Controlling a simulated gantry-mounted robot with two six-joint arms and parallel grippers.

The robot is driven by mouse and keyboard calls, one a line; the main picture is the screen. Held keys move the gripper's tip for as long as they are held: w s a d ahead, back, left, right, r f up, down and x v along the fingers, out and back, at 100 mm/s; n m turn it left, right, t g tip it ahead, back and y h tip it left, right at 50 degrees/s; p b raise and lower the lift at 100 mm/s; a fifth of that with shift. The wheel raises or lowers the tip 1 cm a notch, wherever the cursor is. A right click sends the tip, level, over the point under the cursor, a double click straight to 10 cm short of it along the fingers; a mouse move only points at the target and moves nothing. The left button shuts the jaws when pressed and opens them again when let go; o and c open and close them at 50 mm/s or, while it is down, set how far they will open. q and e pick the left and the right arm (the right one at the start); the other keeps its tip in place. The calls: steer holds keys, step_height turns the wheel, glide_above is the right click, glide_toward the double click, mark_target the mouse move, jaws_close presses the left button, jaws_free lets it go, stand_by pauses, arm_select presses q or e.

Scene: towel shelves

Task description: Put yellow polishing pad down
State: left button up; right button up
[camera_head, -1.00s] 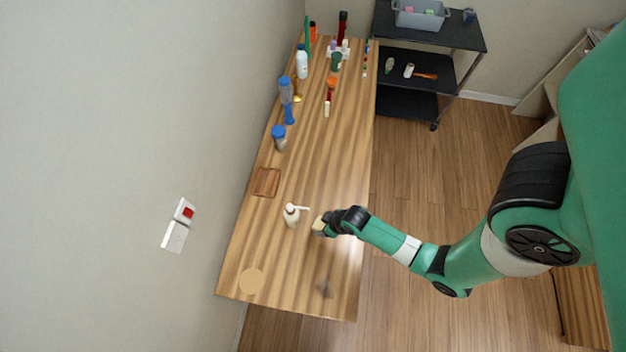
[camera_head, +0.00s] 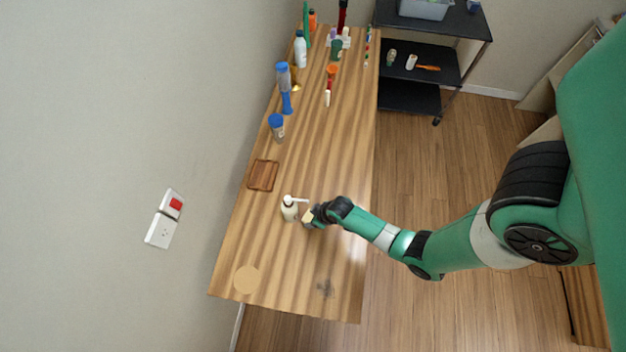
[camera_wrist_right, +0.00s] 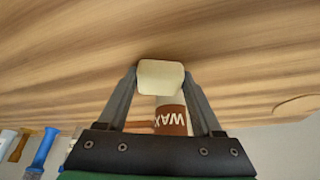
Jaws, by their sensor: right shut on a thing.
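A pale yellow polishing pad (camera_wrist_right: 160,76) is held between the two fingers of my right gripper (camera_wrist_right: 160,80) in the right wrist view. In the head view the pad (camera_head: 307,216) shows small at the tip of my right gripper (camera_head: 312,216), over the wooden table (camera_head: 325,165). Whether the pad touches the tabletop I cannot tell. A white pump bottle (camera_head: 289,210) stands just left of the pad; its brown label reading WAX (camera_wrist_right: 171,119) shows behind the pad in the wrist view. My left gripper is not in view.
A brown wooden tray (camera_head: 263,175) lies by the left edge. Several bottles, including a blue-capped one (camera_head: 277,127), stand farther back. A black cart (camera_head: 420,65) stands beyond.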

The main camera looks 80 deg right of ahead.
steer(key=o, duration=1)
steer(key=shift+f, duration=0.15)
steer(key=o, duration=0.4)
steer(key=shift+a, duration=0.15)
steer(key=shift+o, duration=0.2)
steer(key=shift+d+r, duration=0.2)
steer(key=shift+r, duration=0.05)
steer(key=p+v, duration=0.9)
steer(key=v, duration=0.3)
steer(key=shift+s, duration=0.1)
